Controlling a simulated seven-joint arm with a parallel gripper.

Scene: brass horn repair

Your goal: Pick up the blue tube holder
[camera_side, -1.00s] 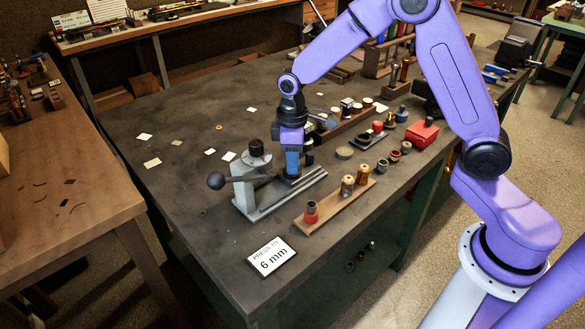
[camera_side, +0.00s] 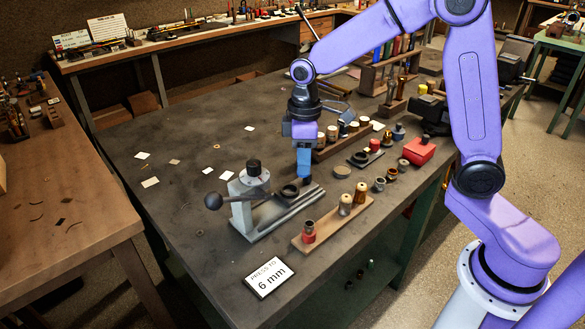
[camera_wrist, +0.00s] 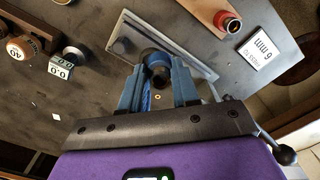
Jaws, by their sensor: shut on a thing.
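My gripper (camera_side: 304,179) is shut on a small piece with a bright blue side and a dark end, which I take for the blue tube holder. In the wrist view the blue strip (camera_wrist: 147,95) shows between the two fingers, and a dark round part shows at the fingertips. The fingers hide most of the piece. My gripper is at the far edge of the grey press base (camera_side: 300,207); whether the piece touches anything below cannot be told.
The press has a dark ring (camera_side: 289,191) on its base and a ball-ended lever (camera_side: 213,201). A wooden strip (camera_side: 345,219) with several fittings, a red box (camera_side: 419,151) and a "6 mm" card (camera_side: 269,278) are nearby.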

